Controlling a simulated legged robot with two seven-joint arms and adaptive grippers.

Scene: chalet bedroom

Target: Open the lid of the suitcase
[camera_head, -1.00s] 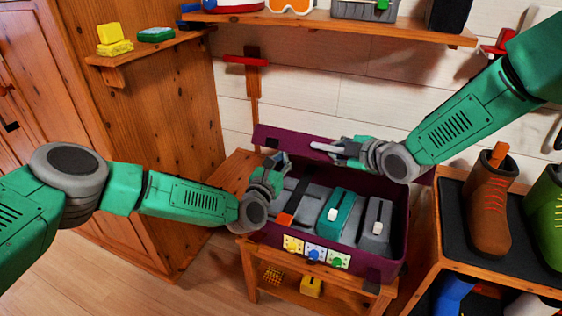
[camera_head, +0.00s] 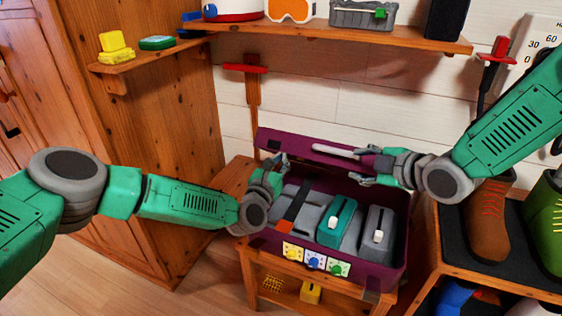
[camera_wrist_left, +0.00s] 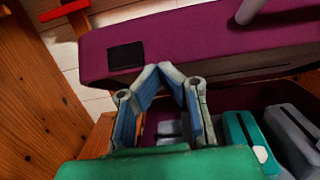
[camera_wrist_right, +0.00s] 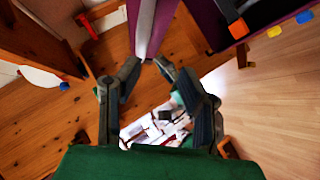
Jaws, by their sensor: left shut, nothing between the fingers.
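The purple suitcase (camera_head: 392,277) stands on a low wooden bench. Its lid (camera_head: 283,141) is raised at the back, and the packed inside shows from above. A pale bar-like handle (camera_head: 335,149) sticks out from the lid; it also shows in the right wrist view (camera_wrist_right: 146,28). My right gripper (camera_head: 372,171) is open and empty, just right of the handle and apart from it. My left gripper (camera_head: 281,164) is shut and empty at the suitcase's left end, in front of the lid. In the left wrist view its fingertips (camera_wrist_left: 160,70) overlap the lid's lower edge.
A wooden wardrobe (camera_head: 160,130) stands at the left. A wall shelf (camera_head: 330,32) with several items runs above the suitcase. A rack with brown boots (camera_head: 487,215) and green boots (camera_head: 548,215) stands close on the right. Floor at the lower left is clear.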

